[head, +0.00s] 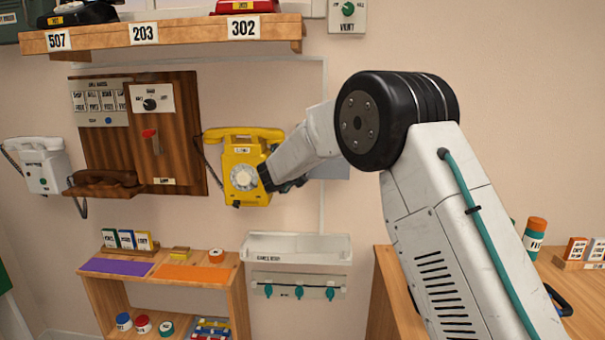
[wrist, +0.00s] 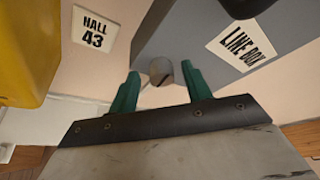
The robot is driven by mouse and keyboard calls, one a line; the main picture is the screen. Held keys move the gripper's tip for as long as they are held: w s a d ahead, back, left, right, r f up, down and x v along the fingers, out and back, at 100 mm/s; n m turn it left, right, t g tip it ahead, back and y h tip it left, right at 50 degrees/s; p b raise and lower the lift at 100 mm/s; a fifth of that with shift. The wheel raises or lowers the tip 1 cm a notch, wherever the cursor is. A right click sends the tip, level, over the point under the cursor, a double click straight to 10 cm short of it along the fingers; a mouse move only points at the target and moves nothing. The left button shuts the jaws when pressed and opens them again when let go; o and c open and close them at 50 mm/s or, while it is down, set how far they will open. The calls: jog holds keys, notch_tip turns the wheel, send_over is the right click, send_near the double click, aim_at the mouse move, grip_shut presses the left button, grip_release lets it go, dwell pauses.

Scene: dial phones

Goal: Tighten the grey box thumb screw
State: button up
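The grey line box (wrist: 225,35) fills the upper right of the wrist view and bears a "LINE BOX" label. A small grey round thumb screw (wrist: 161,71) sits at its lower left edge. My gripper (wrist: 159,72) has two green fingers spread apart, with the screw seen between their tips and a gap on each side. I cannot tell how deep the tips reach past the screw. In the head view a grey panel (head: 338,166), probably the same box, is mostly hidden behind my arm, and my gripper's fingers cannot be made out.
A yellow dial phone (head: 244,180) hangs just left of my gripper; its yellow body (wrist: 22,50) is close in the wrist view. A "HALL 43" label (wrist: 93,32) is on the wall. Below are a white tray (head: 297,248) and a wooden shelf (head: 240,290).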

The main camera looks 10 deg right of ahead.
jog(key=v, duration=0.8)
jog(key=shift+w, duration=0.1)
dwell(0.3)
